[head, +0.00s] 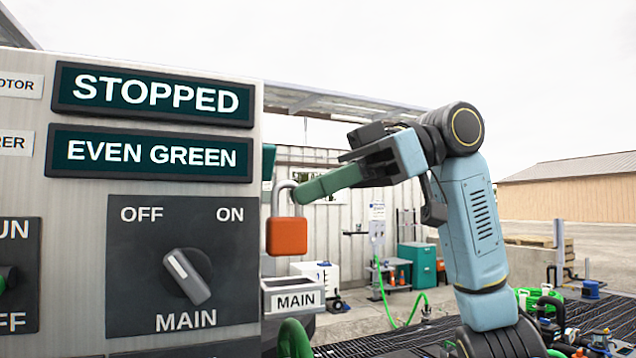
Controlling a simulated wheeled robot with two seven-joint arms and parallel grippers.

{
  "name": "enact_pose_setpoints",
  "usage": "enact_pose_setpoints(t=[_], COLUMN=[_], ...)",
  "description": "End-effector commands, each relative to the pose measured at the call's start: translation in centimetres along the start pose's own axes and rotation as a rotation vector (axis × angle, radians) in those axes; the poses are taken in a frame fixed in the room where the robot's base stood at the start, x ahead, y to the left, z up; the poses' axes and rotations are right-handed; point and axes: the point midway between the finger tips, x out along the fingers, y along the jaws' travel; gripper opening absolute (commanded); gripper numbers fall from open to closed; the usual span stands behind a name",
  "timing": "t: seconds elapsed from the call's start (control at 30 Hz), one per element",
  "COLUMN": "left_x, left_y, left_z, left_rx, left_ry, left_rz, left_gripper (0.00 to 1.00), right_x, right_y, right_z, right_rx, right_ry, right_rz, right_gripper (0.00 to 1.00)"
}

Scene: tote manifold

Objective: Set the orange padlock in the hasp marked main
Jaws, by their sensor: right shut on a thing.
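The orange padlock (287,237) hangs upright beside the right edge of the panel, with its grey shackle up. My right gripper (303,190) comes in from the right; its green finger ends at the shackle, and it is shut on the padlock. The grey block with the white MAIN label (296,300) is just below the padlock, by the panel's edge. A gap shows between the padlock's body and this label. I cannot tell whether the shackle passes through a hasp. My left gripper is not in view.
The grey panel (70,220) fills the left, with a MAIN switch knob (187,277) and signs reading STOPPED (155,94) and EVEN GREEN (150,153). A green curved part (294,338) is below the MAIN label. A teal cabinet (417,264) stands farther back.

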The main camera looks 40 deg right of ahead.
Motion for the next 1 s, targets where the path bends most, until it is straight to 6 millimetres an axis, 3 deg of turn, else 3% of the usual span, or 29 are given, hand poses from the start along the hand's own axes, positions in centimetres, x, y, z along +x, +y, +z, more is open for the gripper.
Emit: enact_pose_setpoints(t=[0.6,1.0], left_x=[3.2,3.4], left_y=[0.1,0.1], left_z=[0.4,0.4], left_rx=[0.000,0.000], left_ry=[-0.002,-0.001], left_rz=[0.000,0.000], left_gripper=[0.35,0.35], right_x=[1.6,1.8], right_y=[-0.1,-0.1], right_z=[4.0,4.2], right_rx=[-0.001,-0.001], right_ry=[0.001,0.001], right_rz=[0.001,0.001], right_gripper=[0.00,0.00])
